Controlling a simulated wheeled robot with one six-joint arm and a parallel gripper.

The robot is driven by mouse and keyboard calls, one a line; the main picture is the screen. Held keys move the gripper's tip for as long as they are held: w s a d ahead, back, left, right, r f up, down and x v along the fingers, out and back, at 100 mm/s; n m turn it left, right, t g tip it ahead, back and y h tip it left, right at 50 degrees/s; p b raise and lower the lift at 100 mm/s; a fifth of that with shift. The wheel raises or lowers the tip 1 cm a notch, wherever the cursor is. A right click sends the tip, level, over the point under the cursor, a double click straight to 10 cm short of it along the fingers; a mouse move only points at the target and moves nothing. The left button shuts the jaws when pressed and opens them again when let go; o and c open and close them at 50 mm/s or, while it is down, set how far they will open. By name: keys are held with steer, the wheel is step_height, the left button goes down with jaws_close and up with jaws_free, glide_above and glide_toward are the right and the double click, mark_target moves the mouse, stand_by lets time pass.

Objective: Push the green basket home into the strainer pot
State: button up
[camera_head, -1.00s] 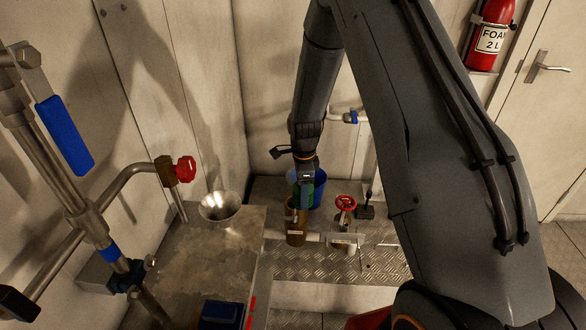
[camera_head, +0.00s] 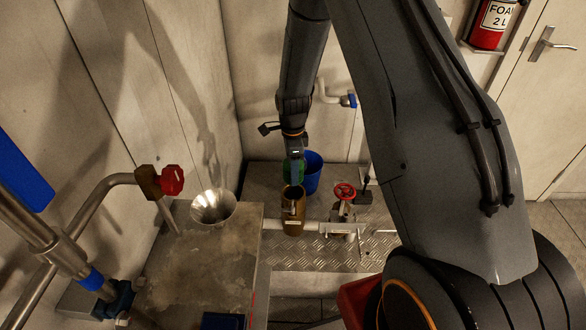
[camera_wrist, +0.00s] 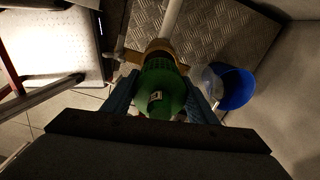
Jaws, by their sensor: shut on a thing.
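The green basket (camera_wrist: 165,88) is between the blue fingers of my gripper (camera_wrist: 160,95) in the wrist view. My gripper is shut on it. In the head view my gripper (camera_head: 295,173) is above the brass strainer pot (camera_head: 293,215), and a sliver of the green basket (camera_head: 287,171) shows beside the finger. In the wrist view the pot's rim (camera_wrist: 157,46) shows just past the basket's far end. The basket's lower end is hidden, so I cannot tell whether it is inside the pot's mouth.
A blue bucket (camera_head: 313,172) stands just behind the pot. A red handwheel valve (camera_head: 344,191) is at the pot's right, on the pipe. A metal funnel (camera_head: 213,206) sits in the box top at left. Pipes with a red-handled tap (camera_head: 171,180) stand at far left.

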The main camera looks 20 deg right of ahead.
steer(key=shift+f+b, duration=1.3)
steer(key=shift+f, duration=1.45)
steer(key=shift+f, duration=0.95)
steer(key=o, duration=1)
steer(key=shift+d, duration=0.1)
step_height(320, 180, up, 7)
steer(key=shift+r+b, duration=0.1)
steer(key=shift+b, duration=0.5)
steer(key=shift+r, duration=0.35)
